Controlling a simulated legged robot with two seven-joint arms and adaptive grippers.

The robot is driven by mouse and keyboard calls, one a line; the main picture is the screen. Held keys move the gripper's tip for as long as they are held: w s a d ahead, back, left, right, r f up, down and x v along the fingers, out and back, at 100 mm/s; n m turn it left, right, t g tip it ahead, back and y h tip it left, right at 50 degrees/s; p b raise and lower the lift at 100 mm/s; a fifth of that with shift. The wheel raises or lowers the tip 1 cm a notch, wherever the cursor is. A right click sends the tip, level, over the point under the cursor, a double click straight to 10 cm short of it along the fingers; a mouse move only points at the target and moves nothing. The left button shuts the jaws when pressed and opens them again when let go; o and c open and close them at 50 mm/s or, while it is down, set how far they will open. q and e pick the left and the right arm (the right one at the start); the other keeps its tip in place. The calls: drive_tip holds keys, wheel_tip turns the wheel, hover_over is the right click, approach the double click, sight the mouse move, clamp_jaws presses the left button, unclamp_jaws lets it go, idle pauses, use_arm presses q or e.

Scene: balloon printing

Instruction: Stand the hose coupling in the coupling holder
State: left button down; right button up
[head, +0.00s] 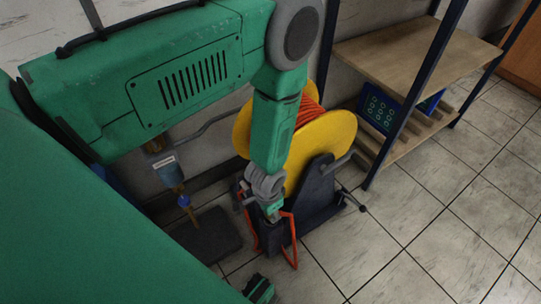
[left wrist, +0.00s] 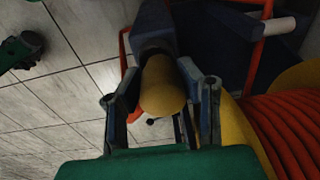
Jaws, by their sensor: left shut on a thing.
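My left gripper (head: 271,210) reaches down in front of the hose reel in the head view. In the left wrist view its two fingers (left wrist: 163,100) stand either side of a yellow, rounded, cylinder-like piece, apparently the hose coupling (left wrist: 162,88), and are shut on it. The coupling's far end meets or overlaps a dark blue block (left wrist: 152,32), which may be the coupling holder; whether it is seated there I cannot tell. In the head view the gripper hides the coupling.
The yellow reel (head: 322,140) with orange hose (head: 308,108) stands on a dark blue base (head: 315,212) with an orange bent tube (head: 293,245). A pipe with a blue valve (head: 184,201) is left of it. A wooden shelf (head: 415,60) stands right. Tiled floor (head: 440,240) is clear at lower right.

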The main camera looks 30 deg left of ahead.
use_arm(q)
drive_tip(key=shift+d, duration=0.15)
drive_tip(key=shift+d+r, duration=0.15)
drive_tip(key=shift+a, duration=0.2)
idle(0.3)
drive_tip(key=shift+d+p, duration=0.15)
drive_tip(key=shift+p, duration=0.15)
idle(0.5)
drive_tip(key=shift+f+b, duration=0.75)
drive_tip(key=shift+f, duration=0.5)
idle(0.9)
drive_tip(key=c, duration=1)
unclamp_jaws()
